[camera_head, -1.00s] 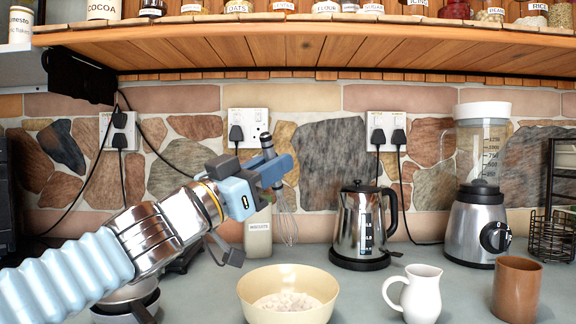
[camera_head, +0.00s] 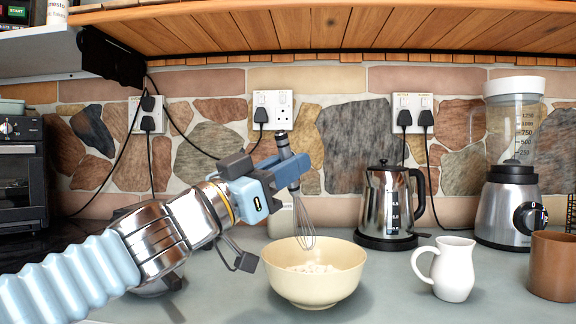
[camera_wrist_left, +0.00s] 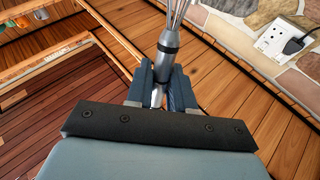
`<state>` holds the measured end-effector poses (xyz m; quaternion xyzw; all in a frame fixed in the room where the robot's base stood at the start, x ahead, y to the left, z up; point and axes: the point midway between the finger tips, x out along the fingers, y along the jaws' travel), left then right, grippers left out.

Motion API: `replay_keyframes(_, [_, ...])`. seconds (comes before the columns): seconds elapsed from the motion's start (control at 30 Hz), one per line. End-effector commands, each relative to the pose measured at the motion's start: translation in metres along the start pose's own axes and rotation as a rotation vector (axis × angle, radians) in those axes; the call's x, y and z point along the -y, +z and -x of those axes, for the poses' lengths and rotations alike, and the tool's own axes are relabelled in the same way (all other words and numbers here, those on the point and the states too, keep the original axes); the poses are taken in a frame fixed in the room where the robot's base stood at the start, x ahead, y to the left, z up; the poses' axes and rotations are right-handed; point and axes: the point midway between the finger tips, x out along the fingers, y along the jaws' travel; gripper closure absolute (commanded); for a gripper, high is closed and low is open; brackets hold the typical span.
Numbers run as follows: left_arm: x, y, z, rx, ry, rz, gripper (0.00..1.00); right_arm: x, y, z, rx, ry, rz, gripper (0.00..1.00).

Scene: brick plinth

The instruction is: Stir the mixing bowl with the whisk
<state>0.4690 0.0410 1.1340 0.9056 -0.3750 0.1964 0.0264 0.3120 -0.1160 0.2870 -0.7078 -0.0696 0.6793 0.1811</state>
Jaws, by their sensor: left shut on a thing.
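My left gripper (camera_head: 284,172) is shut on the handle of the whisk (camera_head: 304,222), which hangs nearly upright with its wire end down. The cream mixing bowl (camera_head: 316,289) stands on the counter below, with pale lumpy contents (camera_head: 312,268) inside. The wire tip overlaps the bowl's back rim in the head view; I cannot tell whether it touches the contents. In the left wrist view, the whisk (camera_wrist_left: 167,45) sits between the blue fingers of my left gripper (camera_wrist_left: 160,92). My right gripper is not in view.
A white jug (camera_head: 454,272) and a brown cup (camera_head: 553,268) stand right of the bowl. A steel kettle (camera_head: 383,205) and a blender (camera_head: 508,205) stand behind them. A wooden shelf (camera_head: 350,30) hangs above. A black oven (camera_head: 20,180) is at far left. Clear counter lies between bowl and jug.

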Motion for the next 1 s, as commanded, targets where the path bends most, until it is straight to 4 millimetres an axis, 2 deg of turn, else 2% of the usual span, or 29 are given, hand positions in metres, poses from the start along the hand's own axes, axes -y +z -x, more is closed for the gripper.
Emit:
replay_keyframes(0.03, [-0.001, 0.008, 0.001, -0.001, 0.0, 0.0, 1.0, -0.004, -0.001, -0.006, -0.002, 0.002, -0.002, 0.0])
replay_keyframes(0.6, [-0.001, 0.061, 0.001, 0.0, 0.001, -0.001, 1.0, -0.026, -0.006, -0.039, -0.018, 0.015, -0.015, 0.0])
replay_keyframes(0.8, [0.0, 0.072, 0.0, -0.001, 0.001, -0.001, 1.0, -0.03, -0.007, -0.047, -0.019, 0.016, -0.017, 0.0])
replay_keyframes(1.0, [0.0, 0.074, 0.0, -0.001, 0.0, -0.001, 1.0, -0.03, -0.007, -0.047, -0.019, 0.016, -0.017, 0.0])
